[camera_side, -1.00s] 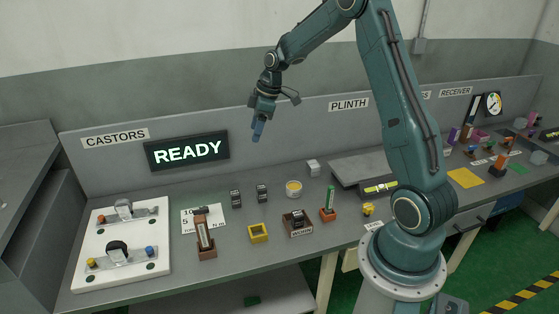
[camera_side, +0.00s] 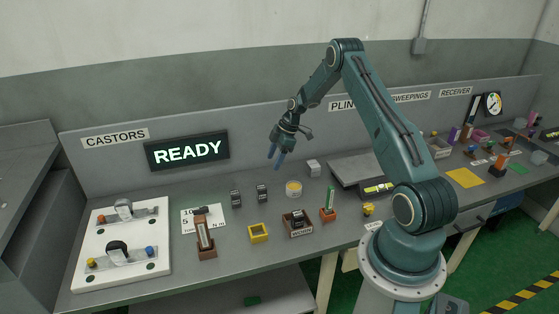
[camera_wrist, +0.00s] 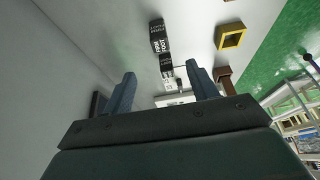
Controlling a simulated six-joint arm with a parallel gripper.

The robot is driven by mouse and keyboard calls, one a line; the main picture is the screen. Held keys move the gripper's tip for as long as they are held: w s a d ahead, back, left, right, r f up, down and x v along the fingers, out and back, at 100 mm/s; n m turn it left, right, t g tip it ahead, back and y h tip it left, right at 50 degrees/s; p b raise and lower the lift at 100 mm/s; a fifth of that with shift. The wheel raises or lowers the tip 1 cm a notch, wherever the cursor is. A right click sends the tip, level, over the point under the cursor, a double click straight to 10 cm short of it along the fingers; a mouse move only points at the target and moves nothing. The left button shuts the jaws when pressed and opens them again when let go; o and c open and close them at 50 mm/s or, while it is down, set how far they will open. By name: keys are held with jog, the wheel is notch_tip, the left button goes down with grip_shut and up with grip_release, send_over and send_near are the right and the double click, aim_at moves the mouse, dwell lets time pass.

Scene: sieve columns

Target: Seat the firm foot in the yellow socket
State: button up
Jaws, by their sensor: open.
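Two small black blocks with white lettering stand on the bench, a left one (camera_side: 236,198) and a right one (camera_side: 262,193).
A brown tray (camera_side: 299,232) holding a dark block is right of the socket. The white castor plate (camera_side: 85,278) fills the left end.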

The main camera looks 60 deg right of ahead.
aim_at(262, 187)
jog(key=shift+f, duration=0.1)
jog(key=shift+x, duration=4.2)
jog(key=shift+x, duration=2.55)
jog(key=c, duration=1.1)
notch_tip(262, 187, up, 20)
jog(key=shift+r, duration=0.1)
